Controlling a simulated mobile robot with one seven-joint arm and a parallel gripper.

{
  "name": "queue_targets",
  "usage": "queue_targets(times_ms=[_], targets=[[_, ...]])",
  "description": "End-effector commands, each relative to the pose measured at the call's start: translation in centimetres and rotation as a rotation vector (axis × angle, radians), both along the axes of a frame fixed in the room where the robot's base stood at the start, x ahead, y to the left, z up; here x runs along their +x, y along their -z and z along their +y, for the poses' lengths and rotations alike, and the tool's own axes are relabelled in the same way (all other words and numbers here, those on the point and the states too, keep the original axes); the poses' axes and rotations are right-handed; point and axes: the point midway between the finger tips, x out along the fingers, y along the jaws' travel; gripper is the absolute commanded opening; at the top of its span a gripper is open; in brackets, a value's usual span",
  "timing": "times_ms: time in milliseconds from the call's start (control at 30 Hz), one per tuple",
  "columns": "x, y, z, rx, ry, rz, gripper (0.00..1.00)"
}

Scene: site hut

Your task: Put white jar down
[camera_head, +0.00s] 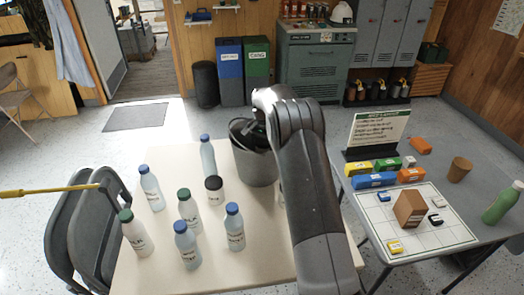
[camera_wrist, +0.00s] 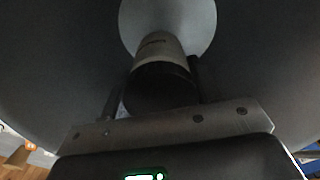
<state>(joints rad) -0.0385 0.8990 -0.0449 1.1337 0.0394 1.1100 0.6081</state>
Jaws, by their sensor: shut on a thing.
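In the wrist view, my gripper (camera_wrist: 153,85) is shut on a white jar (camera_wrist: 158,44) with a black lid, one finger on each side of the lid. The jar's white body with dark print points away from the camera, toward a light grey round surface. Dark curved walls surround it. In the head view, my arm reaches over the grey bin (camera_head: 255,168) on the light table, and the fingers and held jar are hidden at the bin's mouth. I cannot tell whether the jar touches the bottom. Another white jar with a black lid (camera_head: 213,190) stands left of the bin.
Several bottles with blue or green caps, such as a blue-capped one (camera_head: 187,245), stand left of the bin. The right table (camera_head: 440,258) holds a marked mat, a brown box (camera_head: 408,209), coloured blocks, a cup (camera_head: 459,169), a green bottle (camera_head: 502,203) and a sign (camera_head: 377,131).

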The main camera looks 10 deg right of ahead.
Motion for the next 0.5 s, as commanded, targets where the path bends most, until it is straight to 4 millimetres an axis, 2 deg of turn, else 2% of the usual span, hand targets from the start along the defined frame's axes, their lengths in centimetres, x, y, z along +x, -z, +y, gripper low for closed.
queue_targets(times_ms=[100, 267, 500], targets=[[0.0, 1.6, 0.0, 0.000, 0.000, 0.000, 0.25], [0.0, 2.7, 0.0, 0.000, 0.000, -0.001, 0.25], [0.0, 5.7, 0.0, 0.000, 0.000, 0.000, 0.25]])
